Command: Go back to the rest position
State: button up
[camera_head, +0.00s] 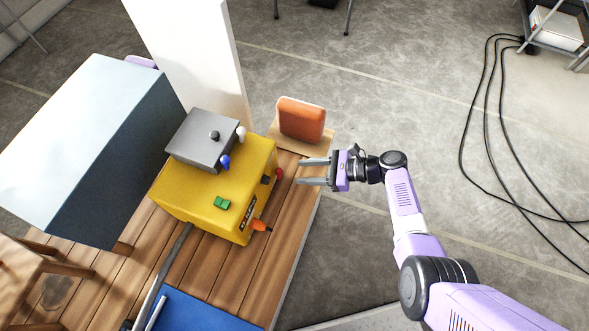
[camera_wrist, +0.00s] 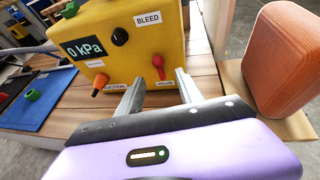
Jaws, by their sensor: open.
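My gripper (camera_head: 313,172) is open and empty in the head view. It hangs over the right edge of the wooden table (camera_head: 262,273), with its fingers pointing left. In the wrist view my gripper (camera_wrist: 158,88) shows two separated fingers with nothing between them. Ahead of them stands a yellow box (camera_head: 185,198) with knobs, a display and labels. The wrist view shows the yellow box (camera_wrist: 150,55) with a "0 kPa" display, a "BLEED" label, an orange knob and a red knob. The fingertips appear near its front, and I cannot tell whether they touch it.
An orange block (camera_head: 301,119) stands on a board beside the gripper. A grey box (camera_head: 203,140) sits on the yellow box. A large grey-blue box (camera_head: 90,140) and a white pillar (camera_head: 195,50) stand left and behind. Floor to the right is open, with black cables (camera_head: 488,110) farther off.

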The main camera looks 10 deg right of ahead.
jog(key=shift+s+d+r, duration=0.15)
jog(key=shift+s+d, duration=0.1)
jog(key=shift+d, duration=0.2)
dwell(0.3)
